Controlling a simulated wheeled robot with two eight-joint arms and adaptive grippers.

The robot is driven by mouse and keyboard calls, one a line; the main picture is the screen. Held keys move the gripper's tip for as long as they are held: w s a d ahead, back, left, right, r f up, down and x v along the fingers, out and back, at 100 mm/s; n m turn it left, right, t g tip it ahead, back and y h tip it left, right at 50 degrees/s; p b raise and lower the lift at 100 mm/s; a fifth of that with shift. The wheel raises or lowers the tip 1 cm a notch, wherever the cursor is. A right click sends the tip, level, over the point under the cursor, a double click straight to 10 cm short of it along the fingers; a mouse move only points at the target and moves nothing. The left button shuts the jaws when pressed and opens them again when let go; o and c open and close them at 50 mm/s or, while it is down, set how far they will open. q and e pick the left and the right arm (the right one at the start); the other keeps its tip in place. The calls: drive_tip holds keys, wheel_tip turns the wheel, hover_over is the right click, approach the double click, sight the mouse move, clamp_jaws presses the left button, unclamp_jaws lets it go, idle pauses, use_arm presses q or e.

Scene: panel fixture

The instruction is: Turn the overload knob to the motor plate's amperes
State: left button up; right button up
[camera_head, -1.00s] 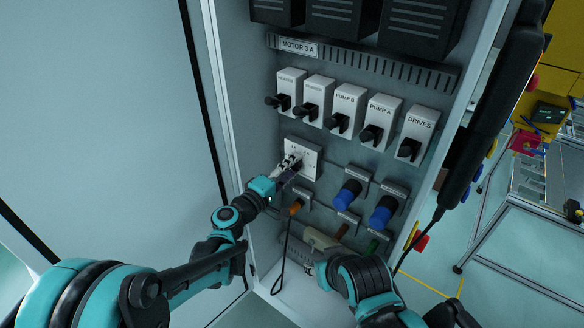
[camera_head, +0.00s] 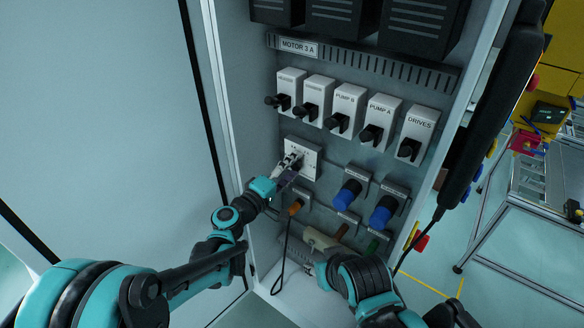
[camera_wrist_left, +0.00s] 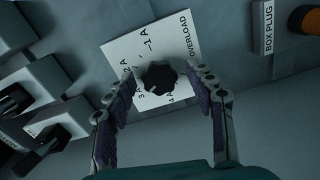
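The white overload plate (camera_head: 310,151) is on the cabinet's back panel, with a black knob at its middle. In the left wrist view the knob (camera_wrist_left: 160,78) sits among printed marks from 1 A to 4 A; I cannot tell which mark it points to. My left gripper (camera_head: 293,160) is at the plate. In the wrist view its fingers (camera_wrist_left: 163,80) are apart on either side of the knob, with visible gaps. The motor plate (camera_head: 298,48) above reads "MOTOR 3 A". My right gripper (camera_head: 310,270) is low in the cabinet, its fingers too small to read.
A row of white switches with black handles (camera_head: 344,110) runs above the overload plate. Blue plugs (camera_head: 347,193) are to its right, and an orange plug (camera_head: 295,207) below it. A beige handle-like object (camera_head: 320,239) is near my right arm. A black cable loop hangs below.

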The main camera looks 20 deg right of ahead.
use_arm(q)
drive_tip(key=v, duration=1.2)
